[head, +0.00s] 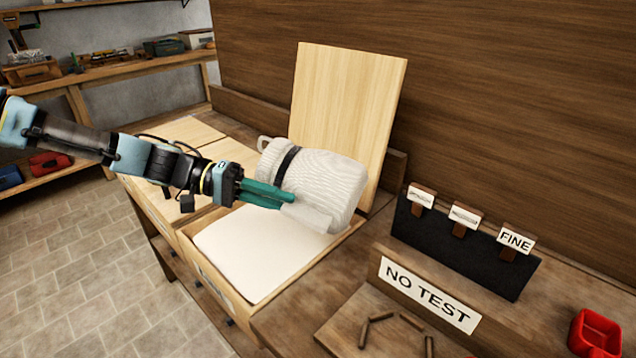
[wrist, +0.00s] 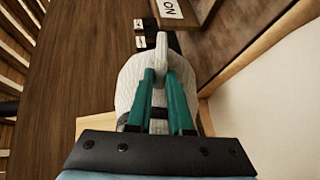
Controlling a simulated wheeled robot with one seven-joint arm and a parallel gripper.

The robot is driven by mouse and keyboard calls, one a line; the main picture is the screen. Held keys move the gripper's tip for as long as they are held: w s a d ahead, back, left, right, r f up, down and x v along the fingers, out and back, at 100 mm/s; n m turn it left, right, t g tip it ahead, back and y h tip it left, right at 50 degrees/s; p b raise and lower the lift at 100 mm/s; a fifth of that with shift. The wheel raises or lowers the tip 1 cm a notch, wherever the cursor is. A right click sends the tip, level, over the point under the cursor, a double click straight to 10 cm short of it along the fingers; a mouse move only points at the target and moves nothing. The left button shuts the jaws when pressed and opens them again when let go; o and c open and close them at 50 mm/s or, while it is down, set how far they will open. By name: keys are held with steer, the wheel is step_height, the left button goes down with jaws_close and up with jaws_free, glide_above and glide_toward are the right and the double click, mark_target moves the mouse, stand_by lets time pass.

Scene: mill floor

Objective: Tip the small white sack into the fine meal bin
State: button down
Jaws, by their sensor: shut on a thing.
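A small white ribbed sack (head: 325,188) with a dark band and a loop near its left end is tilted on its side above an open bin (head: 312,262). Pale meal fills the bin's inside. My gripper (head: 285,200), with green fingers, is shut on the sack at a pale flap on its near side. In the wrist view the sack (wrist: 132,80) lies beyond the fingers, with the flap between them. No meal is seen falling. The writing on the bin's front is too small to read.
The bin's wooden lid (head: 345,110) stands raised behind the sack. Closed lids (head: 185,133) lie to the left. At right are a dark rack (head: 470,250) with tags, one reading FINE, a NO TEST sign (head: 428,294) and a red container (head: 597,335).

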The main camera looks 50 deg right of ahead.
mark_target(274, 161)
steer(key=shift+s+r+m+t+y+p, duration=0.1)
steer(key=shift+r+m+t+y+p, duration=0.45)
steer(key=shift+t, duration=1.7)
steer(key=shift+w+r+m+t+y+p, duration=0.1)
steer(key=shift+r+t+y+p, duration=0.85)
steer(key=shift+t, duration=1.35)
steer(key=shift+s+r+m+t+y+p, duration=0.1)
steer(key=shift+r+m+t+y+p, duration=0.25)
steer(key=shift+t+y, duration=1.35)
steer(key=shift+r+t+h, duration=0.2)
steer(key=shift+t+h, duration=0.3)
steer(key=shift+t, duration=0.25)
steer(key=shift+d+p+v, duration=0.2)
steer(key=shift+p+v, duration=0.5)
steer(key=shift+v, duration=0.3)
steer(key=shift+d+p+v, duration=0.2)
steer(key=shift+p+v, duration=0.5)
steer(key=shift+v, duration=0.3)
steer(key=shift+w+r, duration=0.1)
steer(key=shift+w, duration=0.15)
